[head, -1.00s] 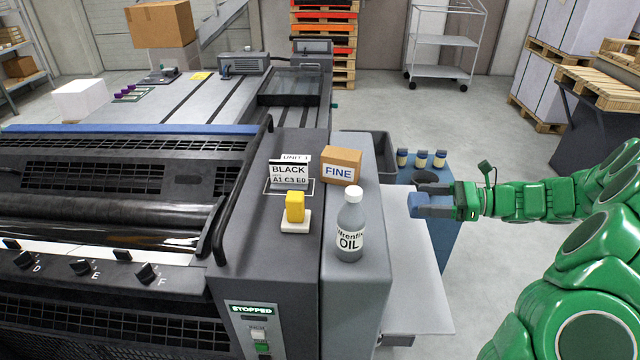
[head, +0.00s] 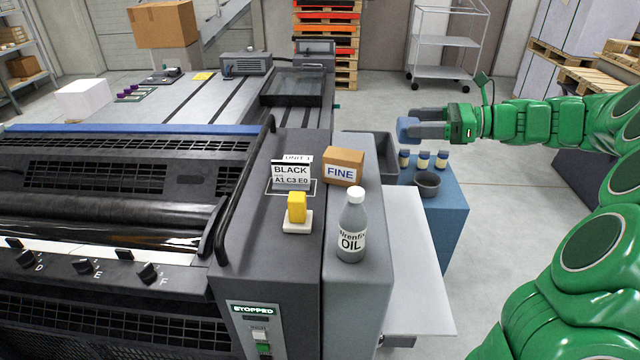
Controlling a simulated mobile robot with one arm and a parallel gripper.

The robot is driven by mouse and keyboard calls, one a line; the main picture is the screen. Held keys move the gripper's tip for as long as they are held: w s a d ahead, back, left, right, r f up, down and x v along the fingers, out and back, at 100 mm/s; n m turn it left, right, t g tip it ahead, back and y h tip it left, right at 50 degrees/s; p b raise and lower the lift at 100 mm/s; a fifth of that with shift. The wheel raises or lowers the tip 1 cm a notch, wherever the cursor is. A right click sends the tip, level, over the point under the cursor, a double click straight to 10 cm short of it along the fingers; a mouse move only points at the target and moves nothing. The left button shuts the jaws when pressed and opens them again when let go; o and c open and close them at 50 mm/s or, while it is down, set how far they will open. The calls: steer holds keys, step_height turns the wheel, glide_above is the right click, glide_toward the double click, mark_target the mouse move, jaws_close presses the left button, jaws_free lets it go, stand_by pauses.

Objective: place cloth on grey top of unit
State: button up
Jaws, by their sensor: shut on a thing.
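My gripper (head: 418,126) is at the right of centre in the head view, raised in front of the jars and to the right of the unit. It is shut on a small blue cloth (head: 406,128), which shows at the fingertips. Part of the cloth is hidden by the fingers. The unit's grey top (head: 296,258) is left of my gripper and lower. On it stand a BLACK card, a FINE box, a yellow block on a white base, and an oil bottle. Its front part is bare.
The oil bottle (head: 352,228) and the FINE box (head: 343,166) stand on the unit's right side. A blue stand (head: 447,215) holds several small jars and a dark bowl (head: 427,184). A grey bin (head: 372,150) and a pale shelf (head: 412,275) adjoin the unit.

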steer(key=w+x, duration=0.1)
steer(key=x, duration=0.6)
steer(key=w+x, duration=0.1)
steer(key=x, duration=0.6)
steer(key=w+x, duration=0.1)
steer(key=x, duration=0.6)
steer(key=shift+w+f, duration=0.1)
steer(key=shift+f, duration=0.35)
steer(key=shift+w+f, duration=0.15)
steer(key=shift+f, duration=0.4)
steer(key=w+a+f, duration=0.1)
steer(key=w+f, duration=0.2)
steer(key=w, duration=0.1)
steer(key=w+a+f, duration=0.1)
steer(key=w+f, duration=0.1)
steer(key=w, duration=0.2)
steer(key=w+a+f, duration=0.1)
steer(key=w+f, duration=0.2)
steer(key=w, duration=0.1)
steer(key=shift+w+f, duration=0.1)
steer(key=shift+f, duration=0.2)
steer(key=shift+w+a+f, duration=0.15)
steer(key=shift+w+f, duration=0.35)
steer(key=shift+f, duration=1.65)
steer(key=shift+f, duration=0.1)
